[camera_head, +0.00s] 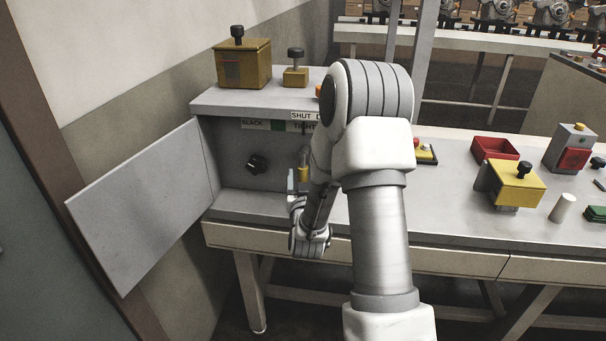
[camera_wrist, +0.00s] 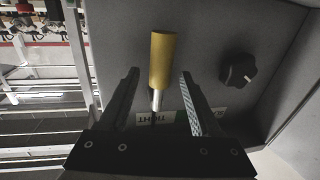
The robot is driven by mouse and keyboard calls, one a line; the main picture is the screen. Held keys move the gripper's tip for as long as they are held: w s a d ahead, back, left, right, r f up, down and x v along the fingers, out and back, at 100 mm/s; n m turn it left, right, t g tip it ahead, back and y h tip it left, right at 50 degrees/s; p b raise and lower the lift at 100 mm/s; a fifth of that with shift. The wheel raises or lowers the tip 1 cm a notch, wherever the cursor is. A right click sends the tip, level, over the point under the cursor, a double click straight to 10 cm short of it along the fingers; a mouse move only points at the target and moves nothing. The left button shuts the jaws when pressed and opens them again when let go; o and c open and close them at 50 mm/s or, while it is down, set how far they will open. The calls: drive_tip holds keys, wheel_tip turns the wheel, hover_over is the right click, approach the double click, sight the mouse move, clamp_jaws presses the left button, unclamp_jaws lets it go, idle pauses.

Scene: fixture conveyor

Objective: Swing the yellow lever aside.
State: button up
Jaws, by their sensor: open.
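The yellow lever (camera_wrist: 163,60) has a cylindrical yellow grip on a thin metal shaft. In the wrist view it stands between the two dark fingers of my gripper (camera_wrist: 158,76). The fingers are open, with a visible gap on each side of the lever. In the head view the lever (camera_head: 304,170) shows at the front of the grey cabinet, partly hidden by my arm. My gripper (camera_head: 297,182) is beside it there, and its fingers are hard to make out.
A black knob (camera_wrist: 238,71) sits on the panel right of the lever. The grey cabinet door (camera_head: 148,210) stands open at left. A brass box (camera_head: 243,64) and a smaller block (camera_head: 295,73) stand on top. A red tray (camera_head: 494,149) and yellow box (camera_head: 516,184) are on the right bench.

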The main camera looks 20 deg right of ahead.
clamp_jaws()
idle(0.3)
idle(1.1)
